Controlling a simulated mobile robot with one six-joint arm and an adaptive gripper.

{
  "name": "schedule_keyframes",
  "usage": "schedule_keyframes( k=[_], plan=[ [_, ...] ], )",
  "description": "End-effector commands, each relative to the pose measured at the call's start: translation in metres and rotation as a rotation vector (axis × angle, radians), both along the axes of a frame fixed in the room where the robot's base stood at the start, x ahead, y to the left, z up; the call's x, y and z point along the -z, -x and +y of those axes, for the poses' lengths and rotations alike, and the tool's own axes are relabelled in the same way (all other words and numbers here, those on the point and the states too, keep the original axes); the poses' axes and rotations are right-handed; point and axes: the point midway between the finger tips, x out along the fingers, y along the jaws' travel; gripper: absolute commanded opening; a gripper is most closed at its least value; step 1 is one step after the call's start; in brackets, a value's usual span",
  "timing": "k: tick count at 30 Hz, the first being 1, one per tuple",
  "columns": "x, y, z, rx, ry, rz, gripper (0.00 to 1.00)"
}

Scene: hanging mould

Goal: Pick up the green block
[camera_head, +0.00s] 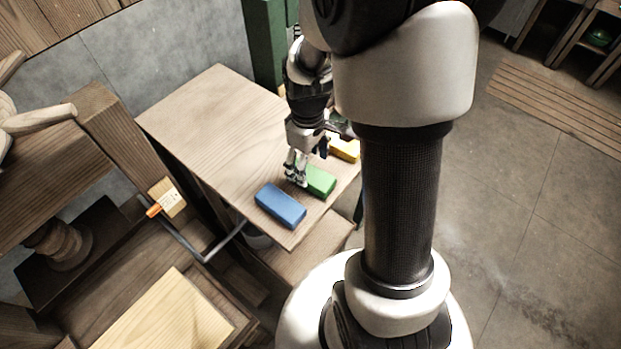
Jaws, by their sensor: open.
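The green block (319,182) lies on the wooden table (205,115), between a blue block and a yellow block. My gripper (296,181) points down at the left end of the green block, and its fingers hide part of that end. The fingers are open. I cannot tell from this view whether they touch the block or stand just above or in front of it.
The blue block (280,205) lies near the table's front corner, close to my gripper. The yellow block (345,149) is partly hidden behind my arm. The table's left and back area is clear. A dark green post (264,45) stands behind the table.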

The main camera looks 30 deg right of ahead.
Motion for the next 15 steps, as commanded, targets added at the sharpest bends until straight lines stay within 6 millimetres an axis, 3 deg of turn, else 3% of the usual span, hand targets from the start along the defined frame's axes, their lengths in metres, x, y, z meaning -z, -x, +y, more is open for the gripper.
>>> schedule_keyframes(
  k=[5,12,15],
  plan=[
    [0.011,0.001,-0.002,0.001,0.0,0.0,0.69],
    [0.048,0.004,-0.005,0.001,0.0,0.001,0.69],
    [0.054,0.004,-0.005,0.0,0.0,0.001,0.69]
  ],
)
